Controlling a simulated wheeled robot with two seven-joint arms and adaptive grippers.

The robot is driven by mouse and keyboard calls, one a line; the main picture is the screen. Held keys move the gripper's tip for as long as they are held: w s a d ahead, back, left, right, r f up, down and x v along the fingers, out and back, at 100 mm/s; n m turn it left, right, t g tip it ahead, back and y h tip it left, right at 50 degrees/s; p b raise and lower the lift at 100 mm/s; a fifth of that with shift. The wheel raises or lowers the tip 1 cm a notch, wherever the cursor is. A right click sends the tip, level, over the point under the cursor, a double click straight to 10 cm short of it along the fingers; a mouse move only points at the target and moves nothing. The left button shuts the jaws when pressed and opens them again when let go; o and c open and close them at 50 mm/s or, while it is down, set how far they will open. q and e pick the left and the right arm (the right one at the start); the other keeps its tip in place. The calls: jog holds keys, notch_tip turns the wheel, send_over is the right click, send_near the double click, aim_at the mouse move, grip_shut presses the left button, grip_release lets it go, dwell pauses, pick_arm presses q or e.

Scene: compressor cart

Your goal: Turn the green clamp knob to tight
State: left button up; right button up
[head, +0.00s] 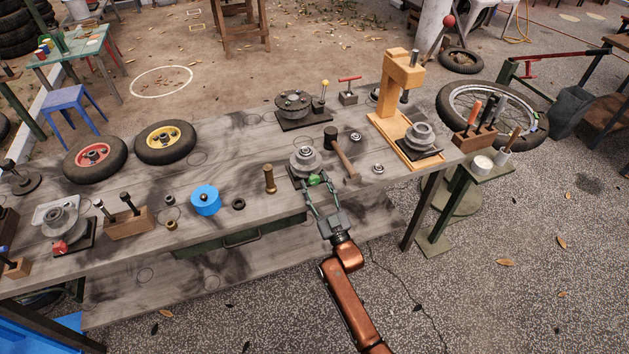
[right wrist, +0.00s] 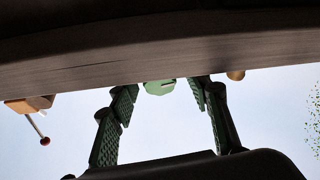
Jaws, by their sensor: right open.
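The green clamp knob (head: 314,180) sits at the front of a small grey clamp fixture (head: 304,160) near the bench's front edge. My right gripper (head: 317,187) reaches in from the front with its two fingers spread, one on each side of the knob. The right wrist view, which looks upside down, shows the knob (right wrist: 159,87) between the open fingers (right wrist: 162,95), with a visible gap on both sides. The knob's pointer and any tightness marking are too small to read. My left gripper is not in view.
A hammer (head: 341,153) lies just right of the fixture, and a brass post (head: 269,180) stands to its left. A wooden press (head: 400,90) stands further right. A blue round container (head: 206,200) is further left. The bench (head: 235,223) has clear wood along its front edge.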

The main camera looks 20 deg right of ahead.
jog(key=shift+w+r, duration=0.25)
jog(key=shift+w, duration=0.4)
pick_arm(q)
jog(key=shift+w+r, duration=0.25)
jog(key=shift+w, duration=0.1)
pick_arm(e)
jog(key=shift+c, duration=0.6)
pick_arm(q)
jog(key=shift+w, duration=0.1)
pick_arm(e)
jog(key=c, duration=1)
jog(key=shift+r+m+h+p, duration=0.2)
jog(key=shift+m+h+p, duration=0.4)
jog(key=shift+m, duration=0.5)
jog(key=shift+c, duration=0.2)
jog(key=shift+f+m, duration=0.15)
jog(key=shift+m, duration=0.35)
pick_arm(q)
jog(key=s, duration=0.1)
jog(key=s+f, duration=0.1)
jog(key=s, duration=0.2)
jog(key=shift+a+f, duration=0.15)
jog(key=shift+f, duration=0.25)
pick_arm(e)
jog(key=o, duration=1.2)
jog(key=shift+c, duration=0.2)
